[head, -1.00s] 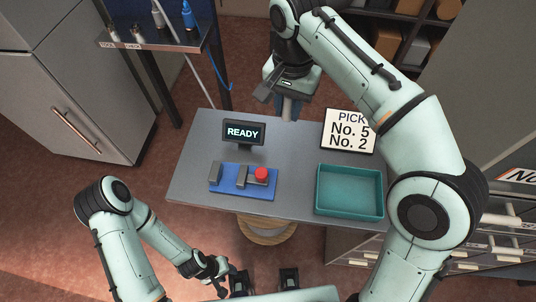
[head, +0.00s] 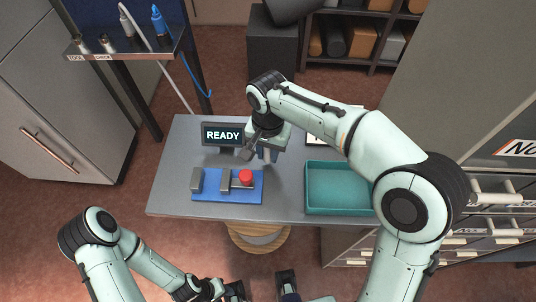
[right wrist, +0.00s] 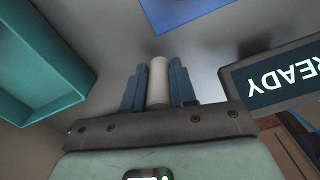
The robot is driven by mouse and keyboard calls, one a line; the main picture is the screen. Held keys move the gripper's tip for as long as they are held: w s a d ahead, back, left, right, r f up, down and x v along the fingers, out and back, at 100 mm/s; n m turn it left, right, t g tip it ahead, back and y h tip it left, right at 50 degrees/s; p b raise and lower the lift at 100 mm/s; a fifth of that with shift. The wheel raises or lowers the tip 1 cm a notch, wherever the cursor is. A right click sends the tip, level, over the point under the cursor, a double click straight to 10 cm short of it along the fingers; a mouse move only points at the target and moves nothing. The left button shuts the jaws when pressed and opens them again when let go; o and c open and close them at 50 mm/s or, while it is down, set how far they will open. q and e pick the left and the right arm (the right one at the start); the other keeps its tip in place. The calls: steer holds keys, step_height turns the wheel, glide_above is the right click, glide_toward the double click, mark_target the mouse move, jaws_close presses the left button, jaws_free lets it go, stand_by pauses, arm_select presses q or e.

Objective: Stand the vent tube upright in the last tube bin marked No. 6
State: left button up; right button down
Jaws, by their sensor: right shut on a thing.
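My right gripper (head: 265,153) is low above the grey table, in front of the READY display. In the right wrist view its two blue fingers (right wrist: 158,88) are shut on a pale, smooth cylinder, the vent tube (right wrist: 159,80), which sits between them. In the head view the tube is hidden by the gripper. My left gripper (head: 236,291) is at the bottom edge, partly cut off, and its opening cannot be made out. No bin marked No. 6 can be read in either view.
The table (head: 175,190) carries a READY display (head: 222,135), a blue base (head: 210,197) with grey blocks and a red button (head: 246,177), and a teal tray (head: 340,209). A shelf (head: 345,71) with rolls stands behind. Drawers (head: 480,222) stand at right.

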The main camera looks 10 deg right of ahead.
steer(key=shift+f, duration=0.8)
steer(key=shift+f, duration=0.15)
steer(key=c, duration=0.9)
jaws_free()
